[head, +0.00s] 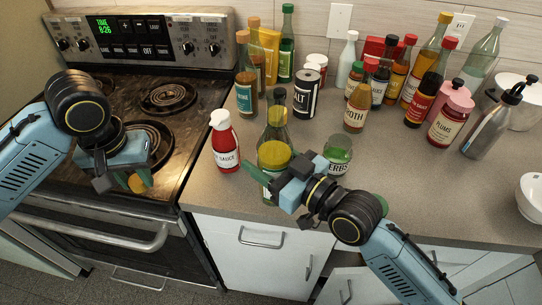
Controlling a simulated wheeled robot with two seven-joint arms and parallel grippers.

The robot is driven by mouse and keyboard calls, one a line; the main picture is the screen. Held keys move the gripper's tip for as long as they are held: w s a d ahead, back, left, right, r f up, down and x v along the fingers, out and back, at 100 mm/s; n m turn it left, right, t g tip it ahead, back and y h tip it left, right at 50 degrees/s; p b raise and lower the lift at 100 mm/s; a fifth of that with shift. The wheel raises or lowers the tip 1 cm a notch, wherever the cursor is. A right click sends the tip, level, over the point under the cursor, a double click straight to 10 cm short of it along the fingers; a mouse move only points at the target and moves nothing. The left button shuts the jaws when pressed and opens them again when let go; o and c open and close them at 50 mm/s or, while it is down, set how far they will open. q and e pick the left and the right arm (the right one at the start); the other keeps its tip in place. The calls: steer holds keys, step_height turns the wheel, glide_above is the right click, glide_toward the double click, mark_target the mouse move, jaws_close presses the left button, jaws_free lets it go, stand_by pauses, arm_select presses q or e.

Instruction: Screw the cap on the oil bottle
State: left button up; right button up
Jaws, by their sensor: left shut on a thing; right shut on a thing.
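The oil bottle (274,153), clear with yellow oil inside, stands upright at the counter's front edge. My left gripper (132,178) is over the front of the stove, left of and apart from the bottle. It is shut on a small orange-yellow cap (138,183), partly hidden by the fingers.
A red sauce bottle (224,142) stands just left of the oil bottle, and a herbs jar (338,155) just right. A salt can (305,93) is behind. Several bottles crowd the back. The coil stove (190,120) is at left. The counter's right front is mostly clear.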

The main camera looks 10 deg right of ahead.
arm_select(q)
steer(key=w+d+r+m, duration=0.2)
steer(key=w+d+r, duration=0.1)
steer(key=d+r, duration=0.35)
step_height(320, 180, up, 19)
steer(key=m, duration=0.6)
glide_above(276, 93)
steer(key=shift+s+f+h, duration=0.15)
steer(key=shift+s+h, duration=0.05)
steer(key=shift+h, duration=0.2)
steer(key=shift+a, duration=0.1)
steer(key=shift+f, duration=2)
steer(key=shift+f, duration=0.1)
